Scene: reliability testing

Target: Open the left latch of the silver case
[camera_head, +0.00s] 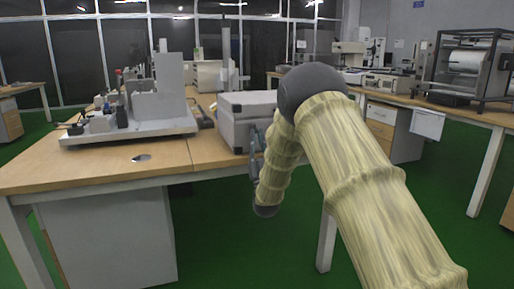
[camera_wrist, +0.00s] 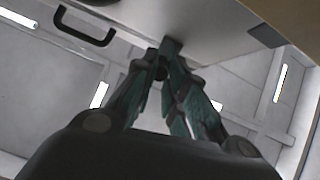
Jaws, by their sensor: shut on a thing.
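The silver case (camera_head: 247,104) sits closed on the wooden table, near its right end. My gripper (camera_head: 256,150) is beside the near, lower part of the case, partly hidden by my arm. In the wrist view the case's pale side (camera_wrist: 205,22) is overhead, with a black handle (camera_wrist: 86,40) at the upper left. My gripper's teal fingers (camera_wrist: 166,66) come together at a small grey latch (camera_wrist: 172,46) on that side and are shut on it. The fingertips hide part of the latch. I cannot see the other latch.
The case rests on a wooden table (camera_head: 90,173), whose front edge lies near my gripper. A grey instrument (camera_head: 165,105) stands on the table to the left. Another bench (camera_head: 440,110) with equipment stands at the right. Green floor is open between the benches.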

